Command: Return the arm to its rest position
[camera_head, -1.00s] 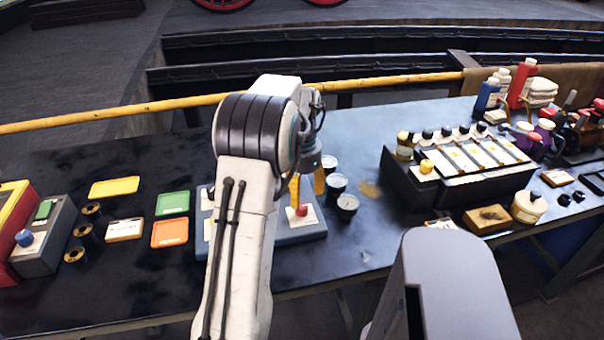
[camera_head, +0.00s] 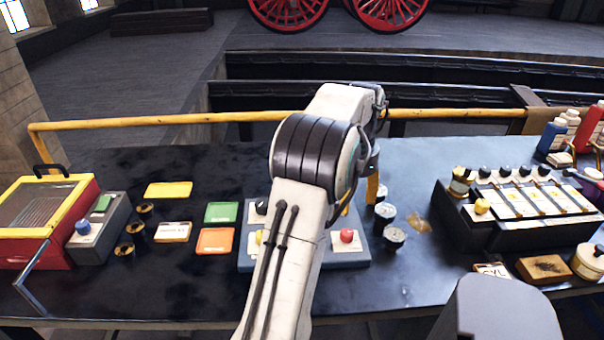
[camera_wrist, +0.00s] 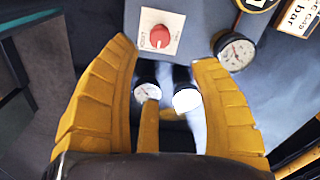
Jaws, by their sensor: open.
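My arm stands raised and bent in the middle of the head view, over the workbench (camera_head: 120,290). My gripper (camera_head: 360,195) points down behind the arm and is partly hidden by it. A red knob (camera_wrist: 160,36) on a white plate sits on a grey-blue panel (camera_wrist: 200,20) just beyond the fingertips. The red knob also shows in the head view (camera_head: 347,236), right of the arm.
Several round gauges (camera_head: 394,238) stand right of the panel. Orange (camera_head: 216,241) and green (camera_head: 221,212) trays lie left of the arm. A red case (camera_head: 75,222) is at far left. A yellow rail (camera_head: 180,119) runs behind the bench.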

